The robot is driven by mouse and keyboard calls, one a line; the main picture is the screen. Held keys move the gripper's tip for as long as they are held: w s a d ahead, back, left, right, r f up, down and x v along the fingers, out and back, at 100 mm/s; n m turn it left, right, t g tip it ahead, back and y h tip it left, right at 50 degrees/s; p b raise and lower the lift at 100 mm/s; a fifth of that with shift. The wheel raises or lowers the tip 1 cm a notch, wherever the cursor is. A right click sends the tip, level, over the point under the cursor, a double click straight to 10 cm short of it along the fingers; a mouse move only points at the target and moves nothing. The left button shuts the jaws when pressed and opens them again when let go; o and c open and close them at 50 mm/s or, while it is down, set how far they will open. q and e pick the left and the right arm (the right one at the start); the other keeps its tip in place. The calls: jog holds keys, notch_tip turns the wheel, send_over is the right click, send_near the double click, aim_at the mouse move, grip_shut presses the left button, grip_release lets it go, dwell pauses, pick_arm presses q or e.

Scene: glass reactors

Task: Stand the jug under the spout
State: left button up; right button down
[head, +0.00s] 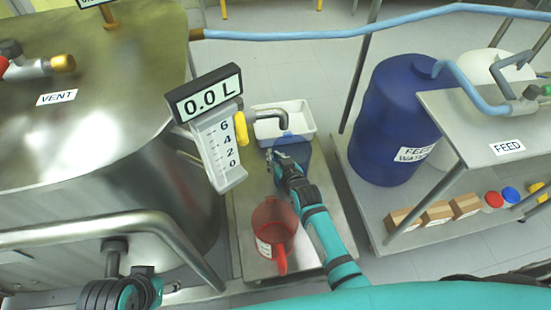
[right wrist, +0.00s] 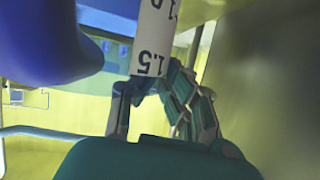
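A blue jug (head: 293,150) stands or hangs just below the grey spout (head: 270,114), in front of the white tray; whether its base touches the platform is hidden. My right gripper (head: 279,164) is at the jug's near side. In the right wrist view the jug's white scale strip (right wrist: 150,45), marked 1.5, comes down between the fingers (right wrist: 150,95), which appear closed on the jug. A red jug (head: 273,225) stands upright on the platform, nearer me. My left gripper (head: 120,290) is at the lower left beside the steel reactor, its fingers unclear.
The white tray (head: 284,121) lies behind the blue jug. The gauge (head: 216,145) under a 0.0 L display (head: 205,93) and the steel reactor (head: 90,120) are at left. A blue drum (head: 392,120) and a feed table (head: 490,130) stand at right.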

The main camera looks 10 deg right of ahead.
jog(key=c, duration=1.5)
grip_release()
pick_arm(q)
jog(key=shift+w+r, duration=0.1)
jog(key=shift+w, duration=0.15)
pick_arm(e)
jog(key=shift+s+r, duration=0.15)
jog(key=shift+s, duration=0.05)
pick_arm(q)
jog(key=p+x, duration=0.4)
jog(key=x, duration=0.1)
jog(key=shift+s+d, duration=0.15)
jog(key=shift+s, duration=0.05)
pick_arm(e)
jog(key=v, duration=1.1)
jog(key=shift+s+r, duration=0.1)
jog(key=shift+s, duration=0.15)
